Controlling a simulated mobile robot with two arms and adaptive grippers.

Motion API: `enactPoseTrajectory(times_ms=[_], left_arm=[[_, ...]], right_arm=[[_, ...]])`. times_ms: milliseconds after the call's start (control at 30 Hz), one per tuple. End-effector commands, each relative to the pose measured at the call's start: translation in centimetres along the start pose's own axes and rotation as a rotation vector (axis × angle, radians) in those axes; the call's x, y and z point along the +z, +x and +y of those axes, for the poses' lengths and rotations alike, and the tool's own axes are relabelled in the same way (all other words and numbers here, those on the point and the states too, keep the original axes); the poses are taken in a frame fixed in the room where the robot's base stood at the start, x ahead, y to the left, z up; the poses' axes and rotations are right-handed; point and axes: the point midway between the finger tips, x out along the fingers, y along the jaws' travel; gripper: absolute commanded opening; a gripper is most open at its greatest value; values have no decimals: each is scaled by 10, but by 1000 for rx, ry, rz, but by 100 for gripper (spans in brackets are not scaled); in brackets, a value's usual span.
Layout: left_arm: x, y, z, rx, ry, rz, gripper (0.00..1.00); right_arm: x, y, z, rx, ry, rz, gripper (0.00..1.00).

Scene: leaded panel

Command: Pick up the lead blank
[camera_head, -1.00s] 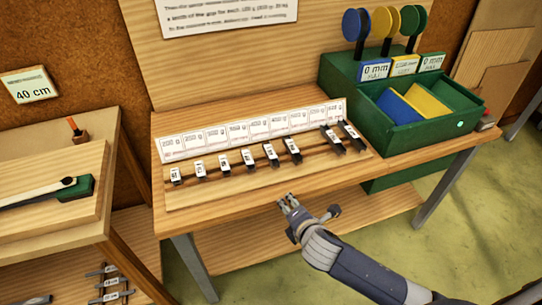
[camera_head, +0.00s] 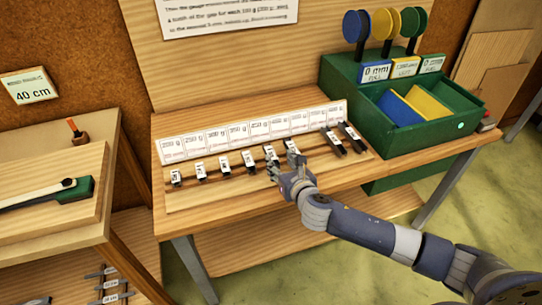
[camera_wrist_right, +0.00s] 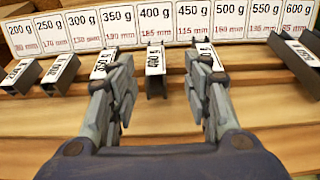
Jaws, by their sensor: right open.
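Several short dark lead blanks with white labels stand in a row on a wooden rack (camera_head: 215,195). In the right wrist view, one blank labelled 400 g (camera_wrist_right: 155,72) stands upright between the spread fingers of my right gripper (camera_wrist_right: 165,85), just beyond the fingertips. Neither finger visibly touches it. Neighbouring blanks stand behind the left finger (camera_wrist_right: 103,64) and the right finger (camera_wrist_right: 210,56), partly hidden. In the head view my right gripper (camera_head: 284,172) is open and empty at the row's front, partly covering the blanks there. My left gripper is not in view.
A strip of weight cards (camera_head: 247,129) stands behind the row. A green box (camera_head: 408,136) with blue and yellow pieces and coloured discs stands at the right. Two longer dark pieces (camera_head: 352,138) lie at the rack's right end. A second wooden bench (camera_head: 60,228) is at left.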

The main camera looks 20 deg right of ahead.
Motion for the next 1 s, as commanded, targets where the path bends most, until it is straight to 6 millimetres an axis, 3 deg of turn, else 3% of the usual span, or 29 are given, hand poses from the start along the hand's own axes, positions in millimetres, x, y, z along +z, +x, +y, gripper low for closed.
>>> enactPoseTrajectory(times_ms=[167,500,867,1000], left_arm=[[0,-1,1,2,1,0,40],[0,-2,0,1,1,0,40],[0,-2,-3,-3,-1,-1,40],[0,-2,-3,-3,-1,-1,40]], right_arm=[[-1,9,2,0,2,1,45],[-3,49,6,-1,1,0,45],[-4,55,6,1,2,1,45],[-4,55,6,1,2,1,13]])
